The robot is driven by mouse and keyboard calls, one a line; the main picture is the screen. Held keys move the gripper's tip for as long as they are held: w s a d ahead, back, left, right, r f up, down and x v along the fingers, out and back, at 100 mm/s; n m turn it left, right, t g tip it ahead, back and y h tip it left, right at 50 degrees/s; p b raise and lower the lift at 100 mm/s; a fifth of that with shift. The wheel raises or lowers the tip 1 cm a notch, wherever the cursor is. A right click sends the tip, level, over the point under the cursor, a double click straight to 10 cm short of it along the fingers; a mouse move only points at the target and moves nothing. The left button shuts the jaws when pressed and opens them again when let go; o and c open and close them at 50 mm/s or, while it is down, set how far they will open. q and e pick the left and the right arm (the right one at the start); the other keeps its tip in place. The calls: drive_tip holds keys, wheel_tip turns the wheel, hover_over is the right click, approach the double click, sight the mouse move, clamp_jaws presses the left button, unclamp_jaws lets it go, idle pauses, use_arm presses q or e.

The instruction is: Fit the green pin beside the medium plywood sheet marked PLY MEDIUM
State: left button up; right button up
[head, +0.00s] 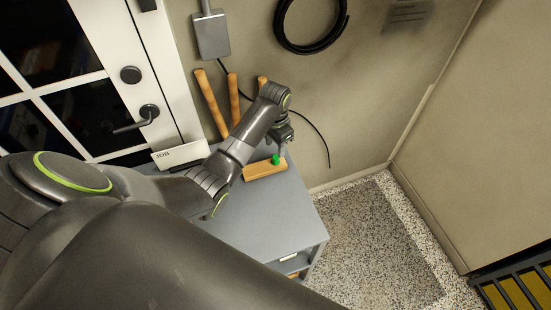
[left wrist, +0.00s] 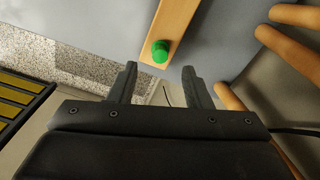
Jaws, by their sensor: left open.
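The green pin (head: 276,160) stands at one end of a wooden block (head: 262,172) on the grey cabinet top. In the left wrist view the green pin (left wrist: 160,51) shows its rounded head, at the end of the wooden block (left wrist: 178,18). My left gripper (left wrist: 160,72) is open, with the pin just beyond and between its fingertips; no contact shows. In the head view my left gripper (head: 281,149) is small, close above the pin. No plywood sheet marked PLY MEDIUM can be made out. My right gripper is not in view.
Several wooden rods (head: 234,98) lean against the wall behind the cabinet (head: 255,222). A white JOBS sign (head: 180,155) stands at its back left. A black coil (head: 310,22) hangs above. The cabinet top in front of the block is clear. A black rack (head: 520,290) stands at lower right.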

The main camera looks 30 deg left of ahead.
sight(275, 157)
use_arm(q)
drive_tip(key=shift+f+p, duration=0.6)
drive_tip(key=shift+f, duration=2.25)
drive_tip(key=shift+c, duration=0.3)
clamp_jaws()
